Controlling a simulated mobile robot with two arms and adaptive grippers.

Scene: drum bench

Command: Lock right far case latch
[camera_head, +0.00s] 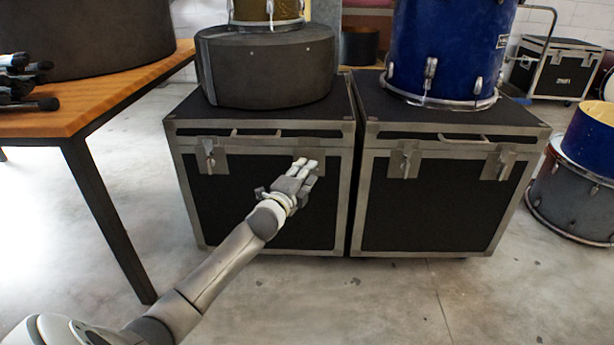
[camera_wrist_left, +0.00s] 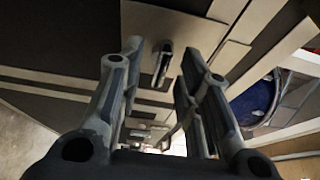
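Two black cases with metal edges stand side by side, a left case (camera_head: 250,215) and a right case (camera_head: 425,215). The right case has a left latch (camera_head: 404,160) and a right latch (camera_head: 499,163) on its front. The left case has a left latch (camera_head: 207,156); its right latch is mostly hidden behind my left gripper (camera_head: 305,164) in the head view. In the left wrist view a metal latch (camera_wrist_left: 163,62) shows between the spread fingers of my left gripper (camera_wrist_left: 160,58). The gripper is open; contact cannot be told. My right gripper is out of view.
A dark round drum case (camera_head: 265,70) sits on the left case and a blue drum (camera_head: 450,50) on the right case. A wooden table (camera_head: 110,95) stands at the left. Drums (camera_head: 575,195) stand on the floor at the right. The floor before the cases is clear.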

